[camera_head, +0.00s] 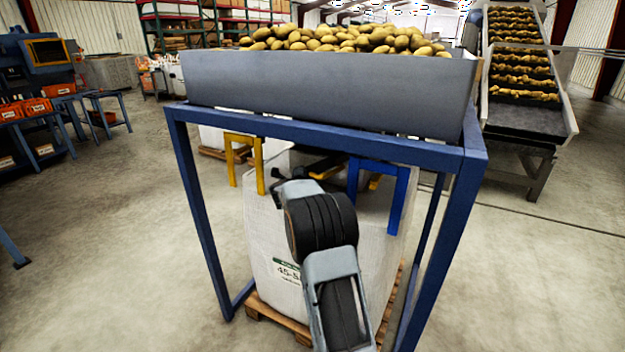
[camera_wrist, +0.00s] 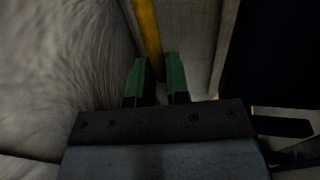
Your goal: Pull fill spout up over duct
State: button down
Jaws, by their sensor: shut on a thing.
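A white bulk bag (camera_head: 272,250) stands under the hopper; its pale fabric fills the left of the wrist view (camera_wrist: 55,60). In the head view my arm covers the bag's top middle, so the fill spout and the duct cannot be made out there. A yellow upright strip (camera_wrist: 148,35) shows just beyond the fingers, beside a grey panel (camera_wrist: 193,40).
The grey hopper (camera_head: 320,95), heaped with potatoes (camera_head: 350,40), rests on a blue frame (camera_head: 196,215) around the bag. Yellow (camera_head: 232,160) and blue (camera_head: 405,190) hangers flank the bag top. The bag stands on a wooden pallet (camera_head: 268,313). A conveyor (camera_head: 520,110) is at right.

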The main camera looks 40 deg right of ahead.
notch_tip(320, 180, up, 4)
jog(key=p, duration=0.3)
jog(key=shift+p, duration=0.3)
jog(key=shift+f, duration=0.1)
jog(key=c, duration=1.1)
grip_release()
jog(key=shift+a, duration=0.1)
jog(key=p+v, duration=0.1)
jog(key=v, duration=1.2)
jog(key=shift+s+a, duration=0.2)
jog(key=shift+a, duration=0.15)
